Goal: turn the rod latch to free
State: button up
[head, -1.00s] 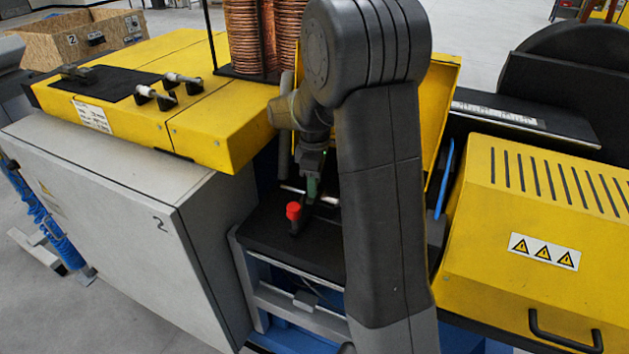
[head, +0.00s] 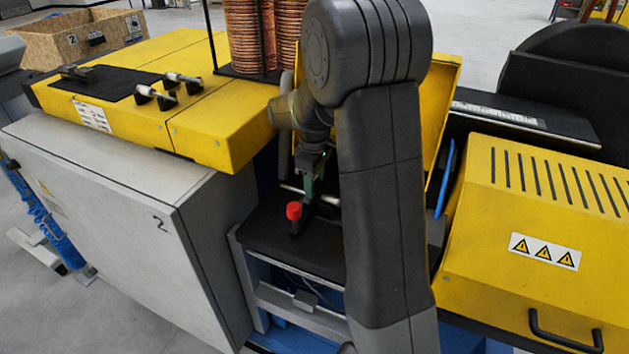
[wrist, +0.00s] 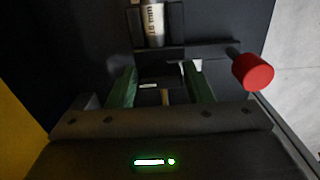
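The red knob (head: 294,210) stands on the dark platform in the head view. In the wrist view the red knob (wrist: 253,72) is at the right, on the end of a dark lever bar (wrist: 215,50). A metal cylinder marked "16 mm" (wrist: 153,22) lies beyond the bar. My gripper (wrist: 161,74) has its two green fingers well apart, both on the near side of the bar and left of the knob. A small dark part with pale bits shows between them; I cannot tell if they touch it. In the head view my gripper (head: 308,185) is partly hidden by my arm.
The dark platform (head: 265,235) sits between a yellow-topped grey cabinet (head: 140,200) and a yellow vented cover (head: 550,220). A raised yellow lid (head: 440,110) stands behind my arm. Copper coils (head: 252,40) stand at the back.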

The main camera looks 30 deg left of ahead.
aim_at(315, 182)
jog(key=shift+o, duration=1.3)
notch_tip(315, 182, up, 8)
jog(key=shift+f+b, duration=0.2)
jog(key=shift+b, duration=0.15)
jog(key=shift+f, duration=0.1)
notch_tip(315, 182, down, 7)
jog(key=shift+f+p, duration=0.1)
jog(key=shift+p, duration=0.3)
jog(key=shift+f, duration=0.1)
jog(key=shift+n, duration=0.4)
